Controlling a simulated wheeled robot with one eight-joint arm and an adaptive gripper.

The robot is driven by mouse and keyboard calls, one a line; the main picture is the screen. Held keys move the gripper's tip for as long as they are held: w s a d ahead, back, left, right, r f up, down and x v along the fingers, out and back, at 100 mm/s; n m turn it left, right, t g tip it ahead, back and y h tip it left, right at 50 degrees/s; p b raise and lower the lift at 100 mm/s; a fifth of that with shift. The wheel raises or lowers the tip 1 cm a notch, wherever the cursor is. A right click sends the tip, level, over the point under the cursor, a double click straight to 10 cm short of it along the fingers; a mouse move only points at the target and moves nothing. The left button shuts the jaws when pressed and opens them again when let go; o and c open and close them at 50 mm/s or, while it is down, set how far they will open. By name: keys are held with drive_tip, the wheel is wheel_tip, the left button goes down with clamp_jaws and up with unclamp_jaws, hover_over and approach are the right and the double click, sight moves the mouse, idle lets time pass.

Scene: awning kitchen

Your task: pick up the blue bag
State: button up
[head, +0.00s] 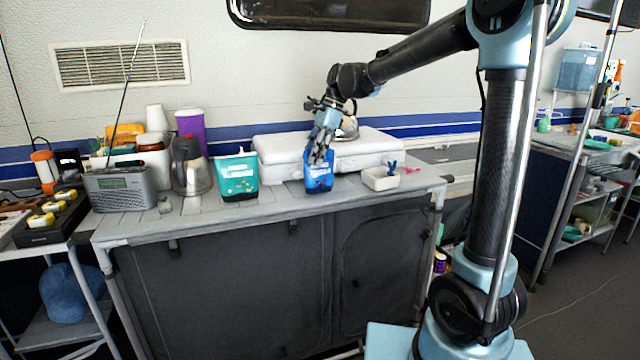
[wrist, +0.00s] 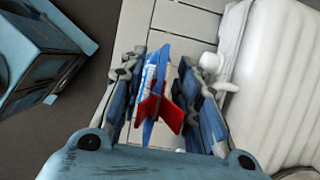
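The blue bag (head: 319,182) stands upright near the front edge of the grey counter, in front of the white padded case. My gripper (head: 321,158) comes down on it from above, with its fingers around the bag's top. In the wrist view the blue bag (wrist: 150,82) lies between the two fingers of my gripper (wrist: 161,72), with a red piece (wrist: 172,115) showing close to it. The fingers are spread, and a gap shows beside the bag on the right. Whether the left finger touches it I cannot tell.
A teal bag (head: 238,178) and a kettle (head: 190,168) stand to the left. A small white tray (head: 380,181) is close on the right. The white padded case (head: 275,155) is right behind. A radio (head: 120,188) stands at the counter's left end.

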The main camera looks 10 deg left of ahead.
clamp_jaws()
drive_tip(key=shift+r, duration=0.15)
